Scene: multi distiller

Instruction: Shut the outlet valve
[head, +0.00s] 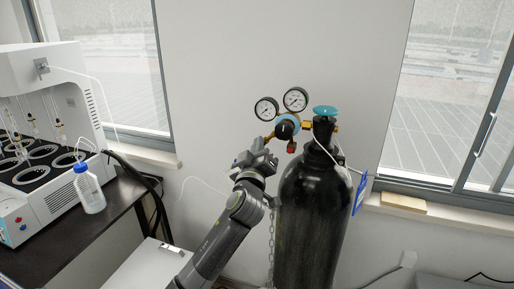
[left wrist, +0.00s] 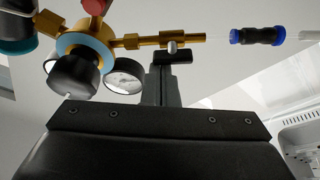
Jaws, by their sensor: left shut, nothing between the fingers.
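The outlet valve shows in the left wrist view as a black lever handle (left wrist: 172,57) on a silver stem at the end of a brass pipe (left wrist: 165,40). The brass pipe comes off the gas regulator (left wrist: 85,48). My left gripper (left wrist: 164,80) is shut and empty, its fingers just below the handle; I cannot tell whether they touch it. In the head view my left gripper (head: 262,150) is just left of and below the regulator (head: 285,127), and the valve is too small to make out. My right gripper is in neither view.
The black gas cylinder (head: 312,205) stands right of my left arm, topped by a teal handwheel (head: 325,111). Two gauges (head: 295,99) rise above the regulator, with a red knob (head: 291,149) below. A bottle (head: 90,188) stands on the dark table left.

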